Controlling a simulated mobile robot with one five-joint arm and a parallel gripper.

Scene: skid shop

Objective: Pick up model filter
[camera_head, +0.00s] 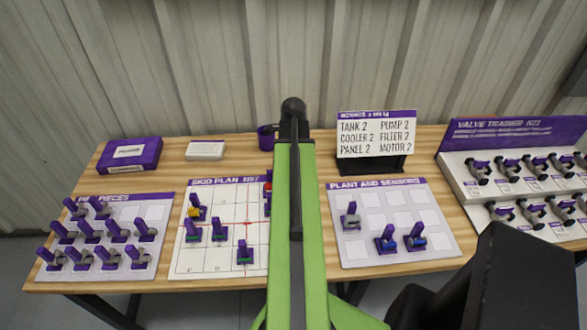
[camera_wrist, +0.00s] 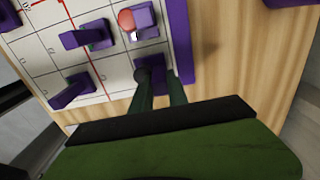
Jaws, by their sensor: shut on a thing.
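In the wrist view, my gripper (camera_wrist: 157,76) is shut on a purple-handled model piece (camera_wrist: 155,59) at the edge of the white gridded skid plan board (camera_wrist: 115,75). The fingers hide part of the piece, so I cannot tell whether it is the filter or whether it touches the board. A model with a red round part (camera_wrist: 126,19) stands close beyond it. In the head view, my arm covers the gripper and the right side of the skid plan board (camera_head: 180,265).
Other purple-handled models (camera_head: 219,231) stand on the skid plan. The pieces board (camera_head: 150,195) at left holds several. The plant and sensors board (camera_head: 355,260) at right holds three. A sign (camera_head: 375,133), a purple cup (camera_head: 266,138) and a valve rack (camera_head: 510,135) stand behind.

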